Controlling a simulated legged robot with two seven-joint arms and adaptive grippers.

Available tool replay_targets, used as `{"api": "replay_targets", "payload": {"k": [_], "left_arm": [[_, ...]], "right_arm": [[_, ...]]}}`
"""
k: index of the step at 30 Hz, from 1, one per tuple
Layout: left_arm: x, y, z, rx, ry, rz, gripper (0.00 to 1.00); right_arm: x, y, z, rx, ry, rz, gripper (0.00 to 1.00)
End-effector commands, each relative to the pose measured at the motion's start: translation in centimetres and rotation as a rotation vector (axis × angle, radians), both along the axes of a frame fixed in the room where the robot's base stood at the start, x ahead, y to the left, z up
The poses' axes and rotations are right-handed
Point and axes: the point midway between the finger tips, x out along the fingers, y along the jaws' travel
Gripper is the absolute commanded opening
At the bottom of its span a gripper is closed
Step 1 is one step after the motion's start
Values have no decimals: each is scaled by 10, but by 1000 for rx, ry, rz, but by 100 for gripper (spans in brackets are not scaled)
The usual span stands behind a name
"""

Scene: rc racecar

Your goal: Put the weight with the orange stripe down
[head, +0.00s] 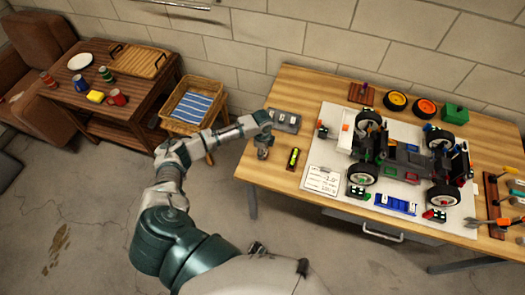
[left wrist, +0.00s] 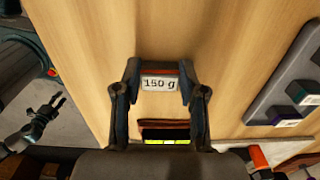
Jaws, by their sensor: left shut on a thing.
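My left gripper (head: 262,154) is over the left end of the wooden workbench, left of the spirit level. In the left wrist view its two fingers (left wrist: 158,92) are shut on a small dark weight (left wrist: 160,84). The weight has a white label reading "150 g" and a thin orange-red stripe along its top edge. I cannot tell whether its underside touches the wood. In the head view the weight is too small to make out. My right gripper (left wrist: 46,108) shows at the left of the left wrist view, away from the bench, with its fingers apart and empty.
A grey weight tray (head: 285,121) lies behind the left gripper. A spirit level (head: 293,158) lies to the right. Beyond are a white mat (head: 320,170) and the racecar (head: 405,160). Bare wood surrounds the gripper; the bench's left edge is close.

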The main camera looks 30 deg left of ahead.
Motion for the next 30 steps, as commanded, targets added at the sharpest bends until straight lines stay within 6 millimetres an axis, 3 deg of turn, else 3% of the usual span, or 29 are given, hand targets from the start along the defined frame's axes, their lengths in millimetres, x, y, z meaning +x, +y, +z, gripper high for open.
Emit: {"api": "replay_targets", "payload": {"k": [5,6,8,9,20,24,30], "left_arm": [[0,1,-1,-2,1,0,1],[0,2,-2,-1,1,0,48],[0,1,-2,-1,1,0,63],[0,1,-2,-1,1,0,66],[0,1,5,-2,-1,1,66],[1,1,29,-1,-4,-1,66],[0,1,75,-2,-5,-1,66]], "right_arm": [[-4,-2,0,-3,4,1,40],[-5,-3,-1,-4,6,1,40],[-7,-4,-1,-5,10,1,40],[-8,-5,-2,-7,12,1,40],[-6,-5,-1,-6,9,0,40],[-4,-3,0,-2,-4,0,40],[-23,-5,-6,-1,11,1,40]]}}
